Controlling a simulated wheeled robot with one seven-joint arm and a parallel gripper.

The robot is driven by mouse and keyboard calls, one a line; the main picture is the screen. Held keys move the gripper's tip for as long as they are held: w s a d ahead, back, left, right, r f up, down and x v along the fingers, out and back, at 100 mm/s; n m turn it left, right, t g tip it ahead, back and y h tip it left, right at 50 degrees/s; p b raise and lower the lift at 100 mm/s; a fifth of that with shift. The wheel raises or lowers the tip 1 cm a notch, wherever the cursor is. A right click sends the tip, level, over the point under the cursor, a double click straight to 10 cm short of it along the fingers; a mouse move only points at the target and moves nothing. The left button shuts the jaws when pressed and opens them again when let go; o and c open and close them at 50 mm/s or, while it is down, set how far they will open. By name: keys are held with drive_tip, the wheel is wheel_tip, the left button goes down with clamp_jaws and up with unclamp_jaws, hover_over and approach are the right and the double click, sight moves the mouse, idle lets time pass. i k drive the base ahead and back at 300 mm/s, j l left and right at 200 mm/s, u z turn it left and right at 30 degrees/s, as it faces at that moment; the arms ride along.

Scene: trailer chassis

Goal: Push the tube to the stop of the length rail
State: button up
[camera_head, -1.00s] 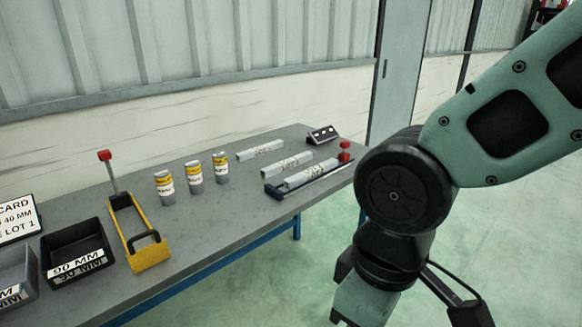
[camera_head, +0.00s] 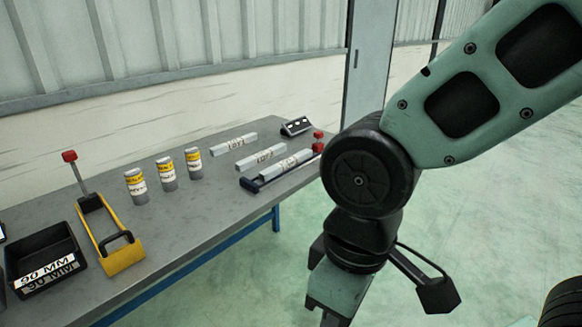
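The length rail (camera_head: 302,170) is a thin dark bar near the right end of the grey table. It has a dark blue end block (camera_head: 250,185) at its left and a red-topped piece (camera_head: 318,141) at its right. A pale square tube (camera_head: 286,164) lies along the rail; I cannot tell whether it touches either end. Two similar tubes, one in the middle (camera_head: 261,157) and one farther back (camera_head: 233,143), lie behind it. My gripper (camera_head: 335,288) hangs in front of the table, low in the picture and apart from the rail. Its fingertips are cut off by the bottom edge.
Three yellow-banded canisters (camera_head: 165,174) stand left of the tubes. A yellow frame with a red-knobbed lever (camera_head: 108,240) and a black 90 MM bin (camera_head: 45,262) are farther left. A small dark box (camera_head: 296,126) sits at the back right corner.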

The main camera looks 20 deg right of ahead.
sight(270, 173)
drive_tip(key=i+l, duration=0.2)
drive_tip(key=i, duration=0.4)
drive_tip(key=i+l+z, duration=0.15)
drive_tip(key=i, duration=0.45)
drive_tip(key=i+l, duration=0.15)
drive_tip(key=i, duration=0.5)
